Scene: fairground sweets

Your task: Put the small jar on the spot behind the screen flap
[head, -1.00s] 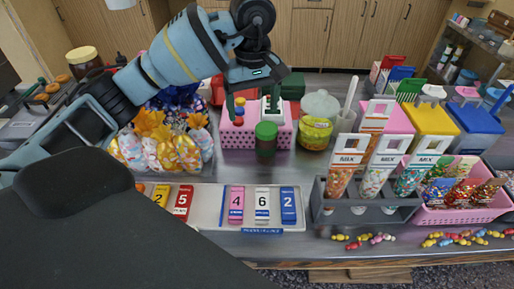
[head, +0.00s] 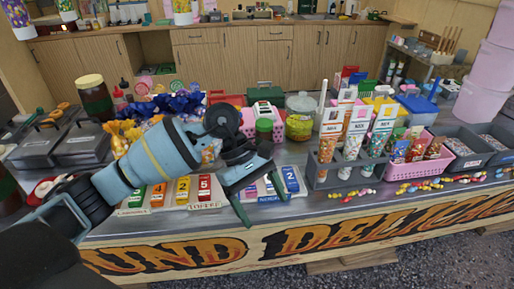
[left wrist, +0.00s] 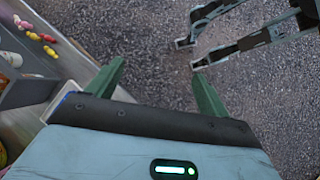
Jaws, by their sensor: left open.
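A small jar with a green lid and dark contents (head: 264,131) stands upright on the counter in the head view, in front of the pink dotted basket (head: 279,127). I take it for the small jar. My left gripper (head: 265,213) is open and empty, its fingers pointing down near the counter's front edge, nearer to me than the jar and apart from it. In the left wrist view its two green fingers (left wrist: 159,72) are spread over grey ground, with nothing between them. I cannot make out a screen flap or its spot. My right gripper is not in view.
Number cards (head: 183,190) lie near the front edge, partly behind my left arm. A grey rack (head: 343,172) of sweet cones and a pink basket (head: 416,169) stand to the right. A round jar (head: 299,126) is beside the small jar. Loose sweets (head: 355,193) lie in front.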

